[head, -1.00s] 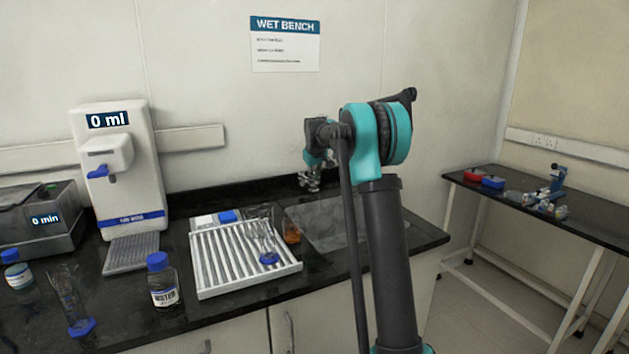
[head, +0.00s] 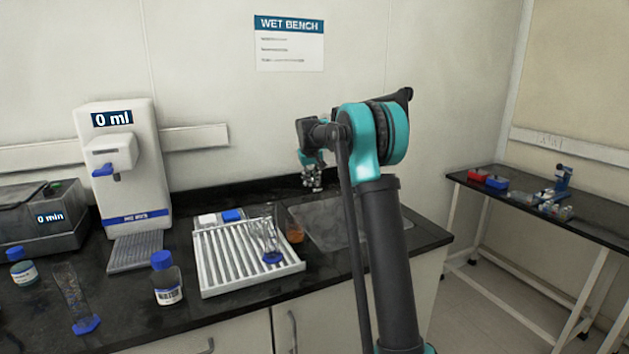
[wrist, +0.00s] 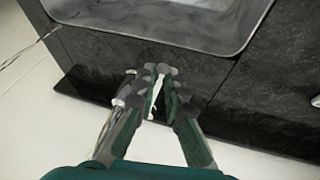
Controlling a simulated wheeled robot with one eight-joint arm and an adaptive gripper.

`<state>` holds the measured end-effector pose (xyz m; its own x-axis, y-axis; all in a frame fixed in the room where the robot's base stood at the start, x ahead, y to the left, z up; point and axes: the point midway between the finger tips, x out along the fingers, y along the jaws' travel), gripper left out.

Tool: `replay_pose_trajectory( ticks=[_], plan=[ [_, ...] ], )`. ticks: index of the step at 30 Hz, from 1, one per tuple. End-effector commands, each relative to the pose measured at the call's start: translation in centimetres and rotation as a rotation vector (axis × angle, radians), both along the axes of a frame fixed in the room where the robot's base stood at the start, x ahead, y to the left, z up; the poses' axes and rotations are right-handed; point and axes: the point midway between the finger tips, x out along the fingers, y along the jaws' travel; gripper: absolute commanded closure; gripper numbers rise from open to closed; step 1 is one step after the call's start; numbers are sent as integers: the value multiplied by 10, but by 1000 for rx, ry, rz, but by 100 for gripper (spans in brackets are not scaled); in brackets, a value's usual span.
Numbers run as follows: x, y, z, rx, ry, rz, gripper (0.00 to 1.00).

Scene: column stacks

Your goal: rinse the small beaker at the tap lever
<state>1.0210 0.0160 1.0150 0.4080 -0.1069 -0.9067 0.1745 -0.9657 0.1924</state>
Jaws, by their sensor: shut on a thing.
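My gripper (head: 313,183) is at the back of the sink, close to the wall. In the wrist view its fingers (wrist: 152,88) are closed around a slim pale piece (wrist: 155,88), which looks like the tap lever. A shiny glass-like or metal part (wrist: 103,135) shows beside the left finger; I cannot tell what it is. A small beaker with amber liquid (head: 295,232) stands between the white rack and the sink (head: 335,222), apart from my gripper. The tap itself is too small and covered to make out in the head view.
The white rack (head: 215,272) holds a blue-footed glass cylinder (head: 270,245). A capped bottle (head: 166,280), another cylinder (head: 78,305) and a water dispenser (head: 125,180) reading 0 ml are to the left. A side table (head: 520,200) with small items stands right.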

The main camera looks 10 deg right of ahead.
Motion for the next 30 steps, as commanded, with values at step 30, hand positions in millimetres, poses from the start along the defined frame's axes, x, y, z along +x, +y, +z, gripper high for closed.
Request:
replay_pose_trajectory(
  ticks=[30],
  plan=[
    [-23,6,52,0,0,1,68]
  ],
)
